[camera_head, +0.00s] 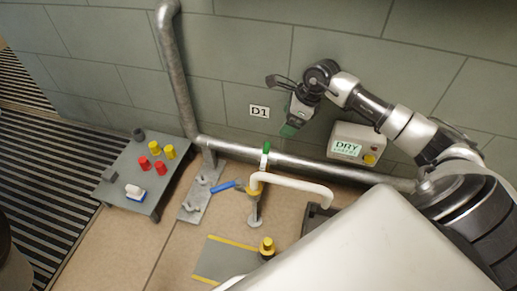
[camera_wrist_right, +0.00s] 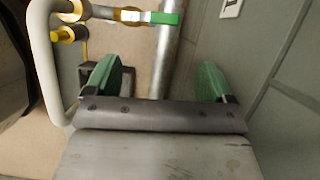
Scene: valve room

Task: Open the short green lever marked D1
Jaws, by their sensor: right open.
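The short green lever (camera_head: 266,147) sits upright at the pipe, below the D1 label (camera_head: 259,111) on the wall. In the right wrist view the lever (camera_wrist_right: 165,18) lies at the top, at the end of a small valve with a yellow-brown collar. My right gripper (camera_head: 290,129) is above and to the right of the lever in the head view, apart from it. In the right wrist view its green fingers (camera_wrist_right: 158,80) are spread with nothing between them, and the lever is ahead of them. My left gripper is out of view.
A grey pipe (camera_head: 300,163) runs along the wall. A white bent pipe (camera_head: 300,184) and a blue lever (camera_head: 222,187) are near the valve. A box reading DRY (camera_head: 352,146) stands right. A grey table (camera_head: 127,172) holds red and yellow caps.

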